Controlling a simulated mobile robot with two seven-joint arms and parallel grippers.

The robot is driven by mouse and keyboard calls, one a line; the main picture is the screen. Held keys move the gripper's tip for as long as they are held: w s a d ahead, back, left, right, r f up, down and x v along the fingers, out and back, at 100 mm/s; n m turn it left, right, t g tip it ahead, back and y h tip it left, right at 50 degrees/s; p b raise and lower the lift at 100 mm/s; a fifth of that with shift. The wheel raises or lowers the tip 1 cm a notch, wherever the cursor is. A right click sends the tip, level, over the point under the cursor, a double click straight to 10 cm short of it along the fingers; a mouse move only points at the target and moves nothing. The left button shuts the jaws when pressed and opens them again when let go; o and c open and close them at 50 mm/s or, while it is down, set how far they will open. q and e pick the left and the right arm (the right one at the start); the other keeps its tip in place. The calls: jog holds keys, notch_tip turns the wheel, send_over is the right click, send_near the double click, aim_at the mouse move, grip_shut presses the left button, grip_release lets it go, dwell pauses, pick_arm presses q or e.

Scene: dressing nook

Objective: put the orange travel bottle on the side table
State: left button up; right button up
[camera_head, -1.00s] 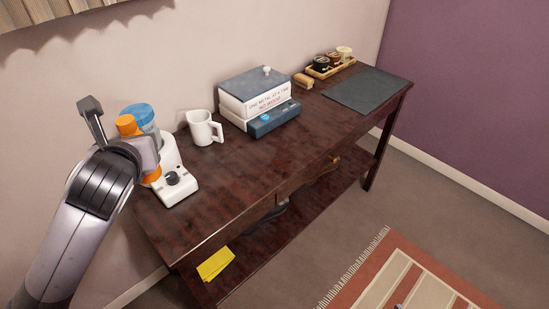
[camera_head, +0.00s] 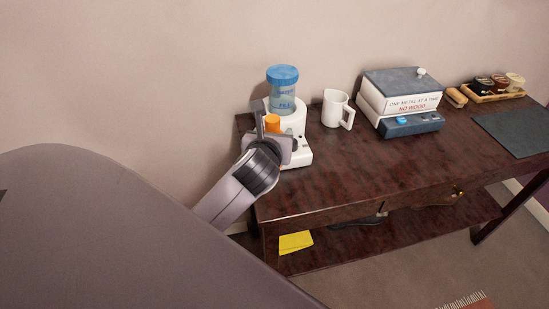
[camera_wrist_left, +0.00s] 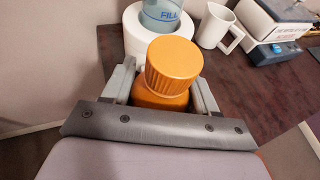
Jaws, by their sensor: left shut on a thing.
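The orange travel bottle (camera_head: 272,122), with a ribbed cap, is between the fingers of my left gripper (camera_head: 272,136). In the left wrist view my left gripper (camera_wrist_left: 163,93) is shut on the bottle (camera_wrist_left: 173,64), which is upright with its cap above the fingers. In the head view the bottle overlaps a white appliance near the left end of a dark wood table (camera_head: 345,177). The bottle's base is hidden, so I cannot tell whether it touches anything. No other table shows. My right gripper is not in view.
The white appliance (camera_head: 298,152) with a blue-lidded tank (camera_head: 284,88) stands close by the bottle. A yellow cloth (camera_head: 296,242) lies on the lower shelf.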

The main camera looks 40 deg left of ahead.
pick_arm(q)
notch_tip(320, 180, down, 6)
jog(key=shift+f+b, duration=0.1)
jog(key=shift+b, duration=0.6)
jog(key=o, duration=1.1)
jog(key=shift+s+d+r, duration=0.1)
jog(key=shift+s+r, duration=0.1)
jog(key=p+v, duration=0.1)
jog(key=v, duration=1)
jog(key=shift+s, duration=0.2)
